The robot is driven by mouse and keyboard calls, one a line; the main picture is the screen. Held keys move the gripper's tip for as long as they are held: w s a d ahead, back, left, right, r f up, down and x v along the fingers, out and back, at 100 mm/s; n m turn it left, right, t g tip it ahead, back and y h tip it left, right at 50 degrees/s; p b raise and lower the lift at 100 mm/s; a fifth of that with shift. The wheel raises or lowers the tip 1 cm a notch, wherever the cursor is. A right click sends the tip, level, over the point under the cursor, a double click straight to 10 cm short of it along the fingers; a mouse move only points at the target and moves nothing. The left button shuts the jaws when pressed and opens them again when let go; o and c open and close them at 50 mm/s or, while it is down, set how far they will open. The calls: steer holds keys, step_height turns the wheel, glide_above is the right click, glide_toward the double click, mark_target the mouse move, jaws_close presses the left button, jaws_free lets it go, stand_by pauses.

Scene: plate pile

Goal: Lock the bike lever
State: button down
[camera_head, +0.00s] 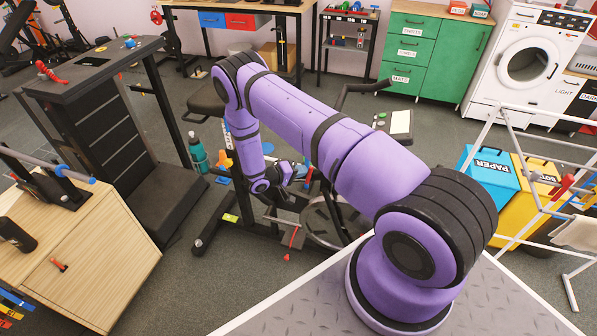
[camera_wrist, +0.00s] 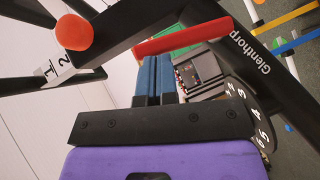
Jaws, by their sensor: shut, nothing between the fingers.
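The exercise bike (camera_head: 385,87) stands on the floor beyond my base, partly hidden by my arm. In the wrist view its black frame (camera_wrist: 262,50) bears the word "Glenthorp". A red lever-like bar (camera_wrist: 185,37) lies across, just past my fingertips; I cannot tell if they touch it. An orange ball knob (camera_wrist: 74,32) sits on a black bar at the upper left, beside a scale marked 1 and 2. I cannot tell which of these is the bike lever. My gripper (camera_wrist: 155,60) has its blue fingers shut and empty. It also shows in the head view (camera_head: 288,176), low beside the bike.
A numbered black dial (camera_wrist: 250,110) sits to the right of my fingers. A teal bottle (camera_head: 198,155) stands left of the bike. A wooden cabinet (camera_head: 95,265) is at the left; blue (camera_head: 483,170) and yellow bins and a white rack are at the right.

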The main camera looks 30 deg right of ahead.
steer(key=shift+s+d+f+m+t+y, duration=0.15)
steer(key=shift+s+d+m+t+y, duration=0.3)
steer(key=shift+s+d+y, duration=0.45)
steer(key=shift+s+d+f+m+t+y, duration=0.1)
steer(key=shift+s+d+m+t+y, duration=0.3)
steer(key=shift+s+d+m, duration=0.45)
steer(key=shift+s+f+n, duration=0.1)
steer(key=shift+s+n, duration=0.2)
steer(key=shift+s, duration=0.15)
steer(key=w+a+r, duration=0.1)
steer(key=a+r, duration=0.7)
steer(key=a, duration=0.2)
steer(key=shift+w+r, duration=0.25)
steer(key=shift+r, duration=0.1)
steer(key=shift+a+r, duration=0.1)
